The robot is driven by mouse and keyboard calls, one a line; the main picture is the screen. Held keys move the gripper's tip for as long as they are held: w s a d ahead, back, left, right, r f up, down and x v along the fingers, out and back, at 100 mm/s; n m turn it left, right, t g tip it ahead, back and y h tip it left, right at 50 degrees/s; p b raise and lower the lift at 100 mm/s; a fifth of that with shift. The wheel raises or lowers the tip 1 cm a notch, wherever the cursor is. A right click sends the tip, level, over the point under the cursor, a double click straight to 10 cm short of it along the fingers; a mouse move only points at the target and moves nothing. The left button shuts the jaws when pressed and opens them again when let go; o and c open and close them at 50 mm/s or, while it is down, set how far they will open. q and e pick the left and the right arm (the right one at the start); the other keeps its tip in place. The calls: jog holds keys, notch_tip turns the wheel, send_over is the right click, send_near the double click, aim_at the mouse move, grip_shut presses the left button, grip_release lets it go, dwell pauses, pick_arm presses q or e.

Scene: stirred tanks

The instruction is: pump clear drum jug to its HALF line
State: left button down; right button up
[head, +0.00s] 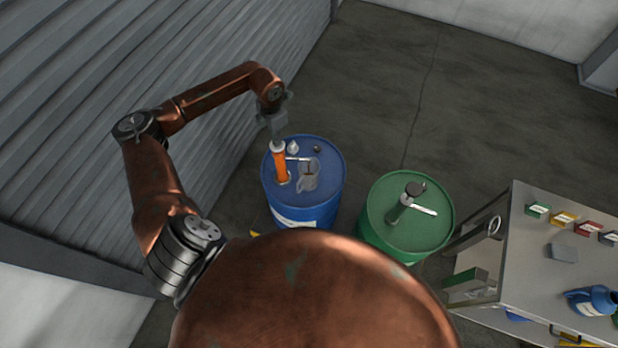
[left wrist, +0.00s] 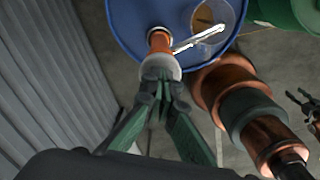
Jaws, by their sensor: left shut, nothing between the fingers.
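A blue drum (head: 329,153) carries an orange hand pump (head: 281,166) with a pale round top. The pump's spout reaches over a clear jug (head: 309,178) standing on the drum lid. In the left wrist view the jug (left wrist: 232,14) holds some amber-brown liquid; its line marks are too small to read. My left gripper (head: 276,138) is shut and empty, with its fingertips at the top of the pump. In the left wrist view its green fingers (left wrist: 160,85) are together over the pale top; I cannot tell whether they touch it. My right gripper (left wrist: 302,103) looks open, small at the right edge.
A grey metal bench (head: 530,260) with coloured blocks and a blue jug (head: 592,300) is at the right. A ribbed wall (head: 80,90) runs along the left. Floor behind the drums is clear.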

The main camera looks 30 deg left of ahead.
pick_arm(q)
jog(key=shift+f+b, duration=0.7)
jog(key=shift+f, duration=0.5)
jog(key=shift+r+p, duration=1)
jog(key=shift+r, duration=1)
jog(key=shift+r+p, duration=0.9)
jog(key=shift+r, duration=1.05)
jog(key=shift+f, duration=0.25)
